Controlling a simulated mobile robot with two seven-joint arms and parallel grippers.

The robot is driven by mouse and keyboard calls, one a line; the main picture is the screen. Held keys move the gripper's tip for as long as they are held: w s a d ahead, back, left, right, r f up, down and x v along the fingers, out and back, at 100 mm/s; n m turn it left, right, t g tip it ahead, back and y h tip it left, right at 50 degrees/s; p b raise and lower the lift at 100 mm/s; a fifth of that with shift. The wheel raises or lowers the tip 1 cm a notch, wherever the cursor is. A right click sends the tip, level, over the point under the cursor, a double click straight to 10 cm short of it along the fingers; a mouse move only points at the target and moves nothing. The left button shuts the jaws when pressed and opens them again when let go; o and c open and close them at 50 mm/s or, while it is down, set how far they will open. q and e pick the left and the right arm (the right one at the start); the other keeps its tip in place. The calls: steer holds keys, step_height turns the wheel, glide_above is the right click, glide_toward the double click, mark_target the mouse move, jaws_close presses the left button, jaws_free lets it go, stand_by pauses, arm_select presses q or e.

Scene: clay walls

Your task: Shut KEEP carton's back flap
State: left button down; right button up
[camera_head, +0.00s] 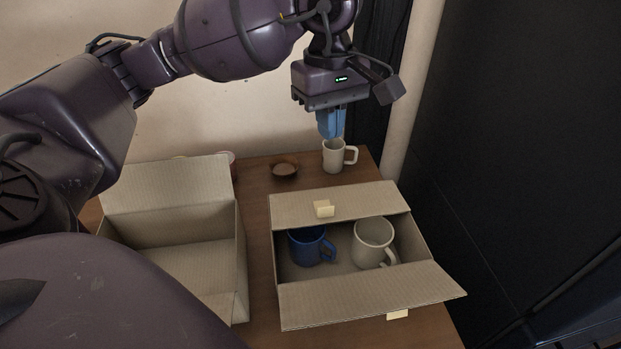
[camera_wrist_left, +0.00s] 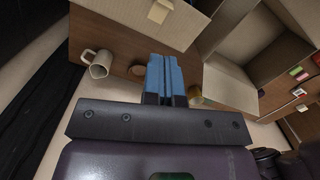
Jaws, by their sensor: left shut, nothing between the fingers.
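The carton with mugs (camera_head: 434,243) stands on the right of the table; no label is readable. Its back flap (camera_head: 290,208), with a pale yellow tab (camera_head: 323,209), appears to lean inward over the back of the opening; whether it is fully down I cannot tell. It also shows in the left wrist view (camera_wrist_left: 120,13). The front flap (camera_head: 350,299) spreads outward. A blue mug (camera_head: 306,246) and a white mug (camera_head: 371,240) sit inside. My left gripper (camera_head: 331,136), blue-fingered, is shut and empty, behind the carton and apart from the flap. It shows in the wrist view (camera_wrist_left: 163,58).
A second open carton (camera_head: 168,190) stands close on the left. A cream mug (camera_head: 333,157) stands behind the mug carton, in line with my left fingertips in the head view. A brown bowl (camera_head: 285,167) is beside it. A dark panel (camera_head: 520,130) rises at right.

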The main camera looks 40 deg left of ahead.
arm_select(q)
steer(key=m, duration=0.2)
steer(key=m+b, duration=0.2)
glide_above(325, 215)
steer(key=f, duration=1.3)
steer(key=shift+w+a, duration=0.25)
steer(key=shift+w, duration=0.1)
steer(key=shift+f, duration=0.4)
steer(key=shift+f, duration=0.1)
